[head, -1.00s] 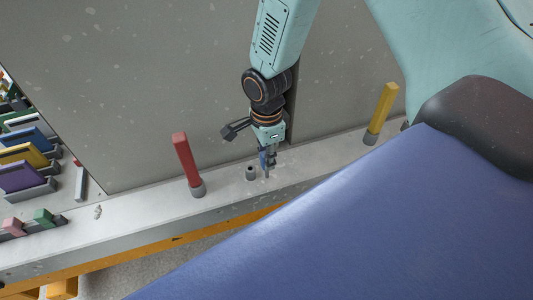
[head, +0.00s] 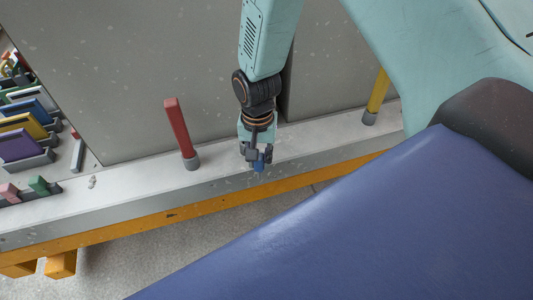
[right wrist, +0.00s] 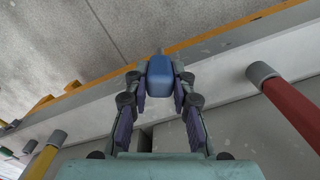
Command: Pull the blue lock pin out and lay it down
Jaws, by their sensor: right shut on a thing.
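The blue lock pin (head: 259,166) is held in my right gripper (head: 257,158), over the front part of the pale ledge (head: 215,178). In the right wrist view the blue pin (right wrist: 160,80) sits between the two finger pads. The pin is clear of its socket as far as I can see; the socket is hidden behind the gripper in the head view. Whether the pin touches the ledge I cannot tell. My left gripper is not in view.
A red pin (head: 179,130) stands in a grey collar left of the gripper, a yellow pin (head: 377,96) to the right. Grey panels (head: 130,70) rise behind the ledge. Coloured parts (head: 30,130) lie at far left. The ledge between the red pin and the left parts is mostly bare.

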